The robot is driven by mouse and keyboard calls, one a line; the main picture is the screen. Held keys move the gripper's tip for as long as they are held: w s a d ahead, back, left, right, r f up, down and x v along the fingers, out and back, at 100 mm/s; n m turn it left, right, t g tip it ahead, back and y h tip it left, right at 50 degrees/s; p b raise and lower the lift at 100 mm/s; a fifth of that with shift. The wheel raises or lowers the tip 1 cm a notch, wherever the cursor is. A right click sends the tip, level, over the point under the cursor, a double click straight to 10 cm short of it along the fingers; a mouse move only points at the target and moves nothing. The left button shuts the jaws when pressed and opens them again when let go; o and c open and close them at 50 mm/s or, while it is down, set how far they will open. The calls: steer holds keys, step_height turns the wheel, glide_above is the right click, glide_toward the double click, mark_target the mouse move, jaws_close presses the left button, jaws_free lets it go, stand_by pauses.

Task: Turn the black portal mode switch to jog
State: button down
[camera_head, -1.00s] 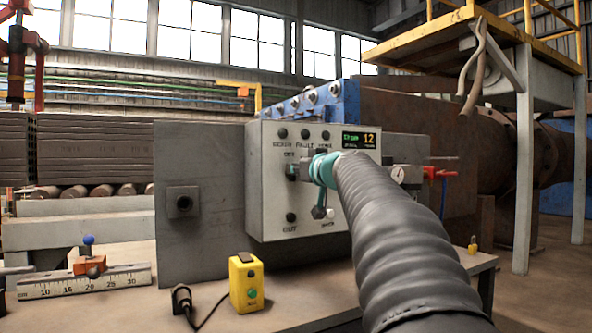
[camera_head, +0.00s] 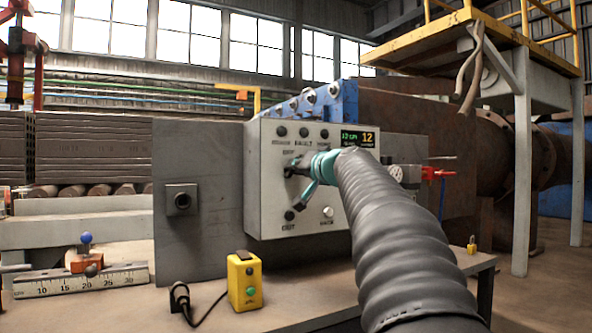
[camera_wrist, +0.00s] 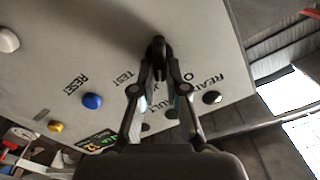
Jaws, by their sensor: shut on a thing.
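The grey control box (camera_head: 268,222) stands upright on the bench with lamps along its top and a small display at its upper right. My gripper (camera_head: 298,182) is at the box's front face, and my arm hides part of the panel. In the wrist view my gripper (camera_wrist: 158,66) is shut on a black switch (camera_wrist: 157,45), with a finger on either side. The fingers cover much of the switch and the nearby lettering. "TEST" can be read beside it; I cannot tell which mode the switch points at.
The wrist view shows a blue button (camera_wrist: 92,101) by "RESET", a white button (camera_wrist: 8,40) and a yellow one (camera_wrist: 55,127). A ruler (camera_head: 85,281) is at left.

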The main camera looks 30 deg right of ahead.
steer(key=shift+d+f+m, duration=0.1)
steer(key=shift+m, duration=0.9)
steer(key=c, duration=1.2)
jaws_free()
steer(key=s, duration=1.2)
steer(key=shift+d, duration=0.2)
